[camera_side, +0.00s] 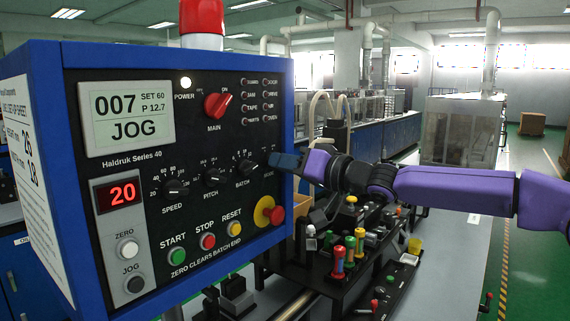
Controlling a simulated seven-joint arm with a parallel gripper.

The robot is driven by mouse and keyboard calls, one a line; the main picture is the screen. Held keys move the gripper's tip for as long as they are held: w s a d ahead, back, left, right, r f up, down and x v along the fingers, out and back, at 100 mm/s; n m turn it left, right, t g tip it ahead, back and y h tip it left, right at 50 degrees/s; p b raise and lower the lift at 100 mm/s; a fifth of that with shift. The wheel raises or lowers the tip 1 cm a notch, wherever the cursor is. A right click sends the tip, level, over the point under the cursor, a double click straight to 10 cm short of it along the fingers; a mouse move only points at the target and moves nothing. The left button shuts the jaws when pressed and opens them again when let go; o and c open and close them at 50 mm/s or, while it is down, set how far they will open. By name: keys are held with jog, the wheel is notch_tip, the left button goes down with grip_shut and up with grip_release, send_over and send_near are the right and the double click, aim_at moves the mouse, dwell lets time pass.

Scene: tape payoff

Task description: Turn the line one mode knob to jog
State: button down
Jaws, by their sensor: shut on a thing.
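The blue control box has a black front panel (150,215) on the left, marked Haldruk Series 40. Its display (126,118) reads 007, SET 60, P 12.7 and JOG. My gripper (276,161) is at the right end of the panel's row of small black knobs, shut on a knob there. The fingers hide that knob and its pointer, and most of its label, so I cannot read its setting directly from the knob.
The speed knob (174,190), pitch knob (211,178) and batch knob (247,166) sit left of my gripper. The red main switch (218,106) is above and the red emergency button (276,214) below. A bench fixture with coloured posts (338,262) stands under my arm.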

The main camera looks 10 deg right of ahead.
jog(key=c, duration=1.2)
grip_release()
jog(key=shift+o, duration=0.2)
jog(key=v, duration=1.7)
jog(key=shift+s, duration=0.2)
jog(key=shift+d, duration=0.2)
